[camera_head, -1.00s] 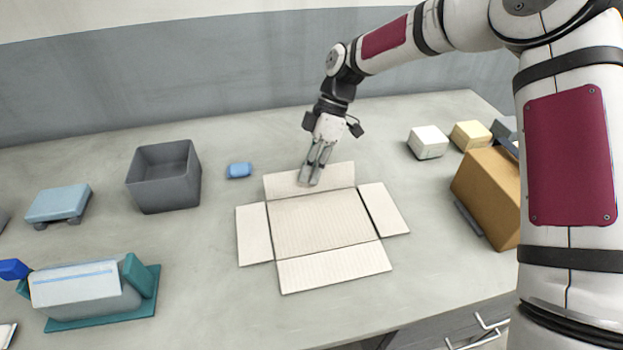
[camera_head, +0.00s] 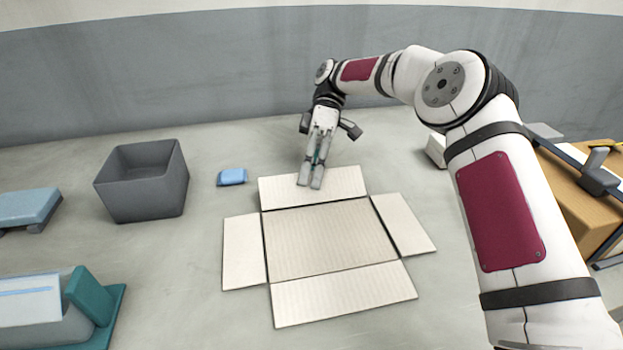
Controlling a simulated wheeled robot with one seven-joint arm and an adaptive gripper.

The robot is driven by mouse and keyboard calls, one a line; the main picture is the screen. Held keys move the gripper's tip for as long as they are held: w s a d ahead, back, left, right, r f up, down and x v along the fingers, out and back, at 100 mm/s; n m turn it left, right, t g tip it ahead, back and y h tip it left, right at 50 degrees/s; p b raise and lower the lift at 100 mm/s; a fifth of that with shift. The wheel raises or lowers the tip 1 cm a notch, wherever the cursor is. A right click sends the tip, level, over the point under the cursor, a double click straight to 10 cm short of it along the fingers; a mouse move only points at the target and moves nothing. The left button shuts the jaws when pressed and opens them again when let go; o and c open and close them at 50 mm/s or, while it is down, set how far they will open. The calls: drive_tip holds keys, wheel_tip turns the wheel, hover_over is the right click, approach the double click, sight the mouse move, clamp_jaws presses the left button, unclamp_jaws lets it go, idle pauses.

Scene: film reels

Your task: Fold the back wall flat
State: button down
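A cream cardboard sheet with ribbed lines (camera_head: 325,240) lies unfolded on the grey table, its floor panel in the middle. The back wall (camera_head: 340,185) lies out behind the floor panel and looks flat or nearly flat. The front wall (camera_head: 345,293), left wall (camera_head: 243,252) and right wall (camera_head: 404,224) lie flat too. My gripper (camera_head: 310,185) points down over the left half of the back wall, its fingertips at or just above the surface. Its fingers are close together with nothing visible between them; whether they fully touch is unclear.
A grey open bin (camera_head: 143,182) and a small blue block (camera_head: 232,177) stand to the left. A teal-and-grey device (camera_head: 60,308) sits at front left, with a pale blue box (camera_head: 28,208) behind it. A brown box (camera_head: 580,200) stands at right, partly behind my arm.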

idle(0.4)
drive_tip(key=c, duration=1.8)
unclamp_jaws()
drive_tip(key=shift+c, duration=0.2)
